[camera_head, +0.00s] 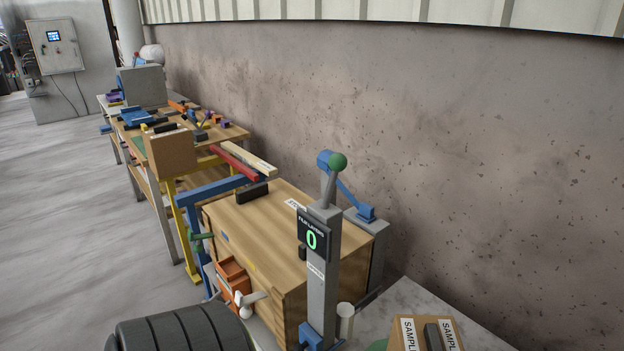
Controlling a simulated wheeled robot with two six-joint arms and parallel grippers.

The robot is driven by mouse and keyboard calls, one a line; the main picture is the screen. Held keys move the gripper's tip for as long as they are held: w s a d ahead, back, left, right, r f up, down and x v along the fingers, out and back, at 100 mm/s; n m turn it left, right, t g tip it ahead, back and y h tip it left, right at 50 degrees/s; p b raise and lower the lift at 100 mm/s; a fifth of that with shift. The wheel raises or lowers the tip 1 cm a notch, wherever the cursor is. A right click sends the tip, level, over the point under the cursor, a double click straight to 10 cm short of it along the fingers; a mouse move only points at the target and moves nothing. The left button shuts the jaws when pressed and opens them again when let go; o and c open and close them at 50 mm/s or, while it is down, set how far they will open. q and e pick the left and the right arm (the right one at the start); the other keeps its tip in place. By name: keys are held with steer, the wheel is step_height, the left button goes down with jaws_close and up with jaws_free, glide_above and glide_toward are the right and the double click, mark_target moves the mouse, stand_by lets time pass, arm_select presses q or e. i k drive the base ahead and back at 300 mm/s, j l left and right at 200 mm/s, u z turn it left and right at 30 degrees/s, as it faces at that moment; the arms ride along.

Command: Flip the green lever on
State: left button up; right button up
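The green lever has a round green knob (337,162) on a short grey shaft (329,188). It stands up from the top of a grey post (322,270) and leans slightly right. A dark display (312,237) on the post shows a green 0. The small lettering above it is too small to read surely. Neither of my grippers can be made out in this view, so their position relative to the lever is not shown.
A wooden cabinet (255,228) stands behind the post, with a blue arm (352,196) close behind the lever. A cluttered workbench (225,133) lies further back. A black ribbed object (180,330) and a sample box (408,335) are in front. Open floor (60,200) lies left.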

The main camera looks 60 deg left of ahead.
mark_target(337, 162)
steer(key=u, duration=1.6)
steer(key=i+j+u, duration=0.1)
steer(key=j, duration=0.2)
steer(key=i+j+u, duration=0.1)
steer(key=j, duration=0.2)
